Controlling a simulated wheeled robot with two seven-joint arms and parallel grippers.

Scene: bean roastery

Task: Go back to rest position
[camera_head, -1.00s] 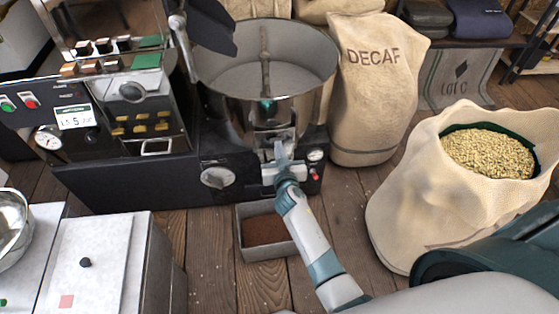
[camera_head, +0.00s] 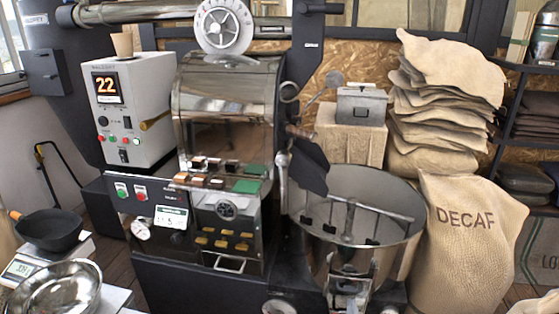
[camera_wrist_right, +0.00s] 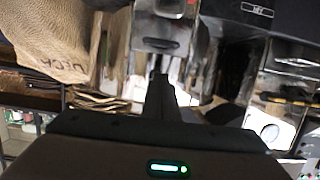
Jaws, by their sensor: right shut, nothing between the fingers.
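The rest of my right arm is below the picture. My left gripper is not in view.
The roaster (camera_head: 228,110) stands at the centre. A DECAF sack (camera_head: 465,250) stands right of the cooling bin. A control box (camera_head: 133,105) is at the left. A steel bowl (camera_head: 60,290) and a dark pan (camera_head: 50,229) are at the lower left.

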